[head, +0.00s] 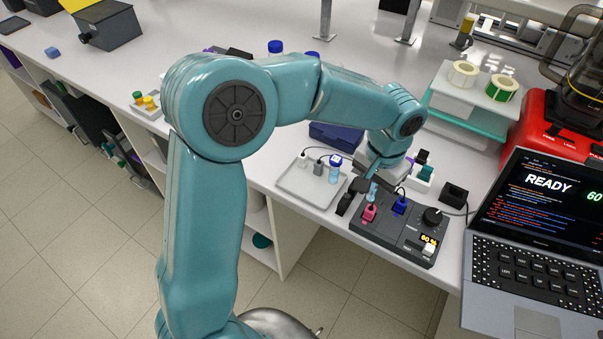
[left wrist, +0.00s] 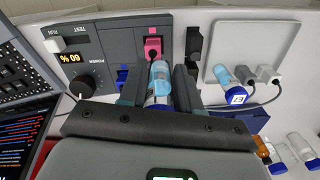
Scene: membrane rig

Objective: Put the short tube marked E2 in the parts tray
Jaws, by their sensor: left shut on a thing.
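My left gripper (head: 369,187) is shut on a small clear tube (head: 373,190) with pale blue liquid, above the dark control box. In the left wrist view my left gripper (left wrist: 158,88) has the tube (left wrist: 160,74) between its fingers; its blue cap end is partly hidden near the palm, and I cannot read its mark. The grey parts tray (head: 291,192) lies just left of the box. Another blue-capped tube (head: 334,169) with pale blue liquid is in the tray; its cap (left wrist: 237,95) bears a mark starting with E. My right gripper is not in view.
The control box (head: 385,236) carries a pink plug (head: 369,213), a blue plug (head: 400,205) and a knob. Two corded plugs (left wrist: 257,73) occupy part of the tray. A black block (head: 344,204) stands between tray and box. A laptop (head: 530,235) is at the right.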

